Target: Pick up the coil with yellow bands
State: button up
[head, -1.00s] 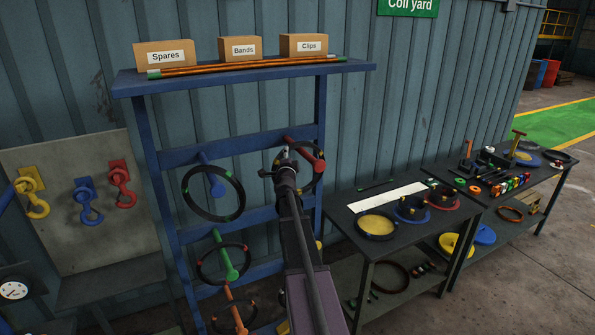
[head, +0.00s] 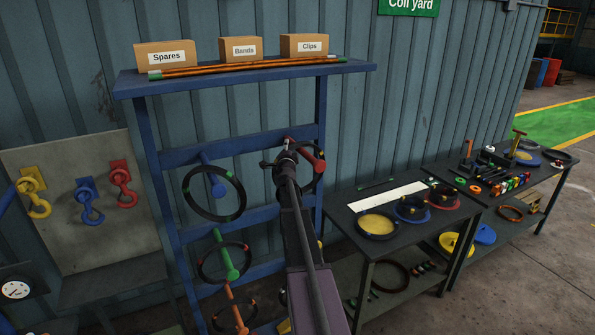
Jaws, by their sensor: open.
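A dark coil (head: 321,177) hangs on the red peg (head: 307,157) at the upper right of the blue rack. It is partly hidden behind my arm, and its band colour is hard to make out. My gripper (head: 278,157) is open, in front of the left side of this coil. Whether it touches the coil cannot be told. A coil with green bands (head: 188,205) hangs on the blue peg. A coil with red bands (head: 203,271) hangs on the green peg. A lower coil (head: 216,318) hangs on the orange peg, its small bands unclear in colour.
The blue rack (head: 147,160) has a top shelf with boxes marked Spares, Bands and Clips. A board with coloured hooks (head: 85,200) stands at left. A dark table (head: 340,210) with trays and small parts stands close at right.

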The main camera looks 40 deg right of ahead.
dwell(0.3)
grip_shut()
jog(key=shift+r, duration=0.15)
dwell(0.3)
jog(key=shift+r+p, duration=1.65)
jog(key=shift+p, duration=0.2)
jog(key=s+a, duration=0.2)
jog(key=s, duration=0.5)
jog(key=s+a+r+p, duration=0.1)
jog(key=s+a, duration=0.1)
jog(key=s, duration=0.6)
jog(key=shift+s+a+r, duration=0.15)
jog(key=shift+a+r, duration=0.05)
jog(key=shift+a, duration=0.05)
